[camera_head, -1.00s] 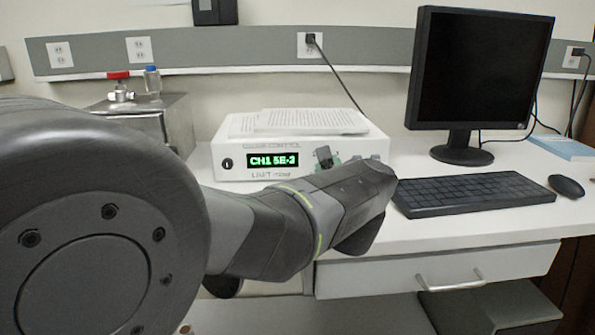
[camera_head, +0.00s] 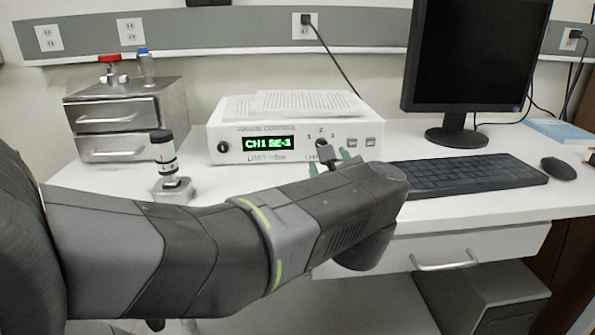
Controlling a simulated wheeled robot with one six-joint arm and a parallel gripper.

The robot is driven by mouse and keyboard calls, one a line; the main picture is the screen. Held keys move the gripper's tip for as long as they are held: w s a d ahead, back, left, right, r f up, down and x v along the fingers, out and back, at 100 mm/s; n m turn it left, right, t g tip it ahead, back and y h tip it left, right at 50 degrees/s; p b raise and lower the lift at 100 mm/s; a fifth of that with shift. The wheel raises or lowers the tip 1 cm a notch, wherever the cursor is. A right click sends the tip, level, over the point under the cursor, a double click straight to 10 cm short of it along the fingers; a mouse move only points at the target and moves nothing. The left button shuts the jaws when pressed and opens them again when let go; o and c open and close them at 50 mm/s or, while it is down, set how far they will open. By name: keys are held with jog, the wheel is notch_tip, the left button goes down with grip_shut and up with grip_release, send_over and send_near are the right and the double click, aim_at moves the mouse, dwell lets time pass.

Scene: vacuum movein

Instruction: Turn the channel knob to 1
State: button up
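The white gauge control box (camera_head: 230,150) stands on the bench, and its green display (camera_head: 268,144) reads CH1 with a number after it. The small dark channel knob (camera_head: 322,147) is on its front face, right of the display, under the printed marks 1, 2 and 3. The exact pointing of the knob is hard to make out. My gripper (camera_head: 329,163) is just in front of the knob and lower. Its greenish fingertips show apart, to the lower left and right of the knob. My arm hides the rest of the gripper; contact cannot be told.
Papers (camera_head: 290,105) lie on the box. A keyboard (camera_head: 465,172), monitor (camera_head: 478,60) and mouse (camera_head: 558,168) are to the right. A metal drawer unit (camera_head: 125,120) and a small black-capped valve (camera_head: 165,165) are at left. A drawer handle (camera_head: 445,262) is below the bench edge.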

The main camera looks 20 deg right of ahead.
aim_at(323, 144)
jog(key=shift+p+v, duration=0.3)
jog(key=shift+v, duration=3.35)
jog(key=shift+w, duration=0.1)
jog(key=b+x, duration=0.1)
jog(key=x, duration=1.2)
jog(key=shift+w, duration=0.35)
jog(key=p+v, duration=0.1)
jog(key=v, duration=1.3)
jog(key=shift+d, duration=0.15)
jog(key=b+x, duration=0.1)
jog(key=x, duration=1.3)
jog(key=shift+w+f+b, duration=0.1)
jog(key=shift+w+b, duration=0.15)
jog(key=shift+b, duration=0.05)
jog(key=shift+s+r+m+p, duration=0.25)
jog(key=shift+m+p, duration=0.25)
jog(key=shift+p, duration=0.35)
jog(key=m+p, duration=0.3)
jog(key=p, duration=0.1)
jog(key=shift+r+m, duration=0.1)
jog(key=shift+m, duration=0.3)
jog(key=v, duration=0.9)
jog(key=p+v, duration=0.1)
jog(key=v, duration=0.4)
jog(key=shift+f, duration=0.25)
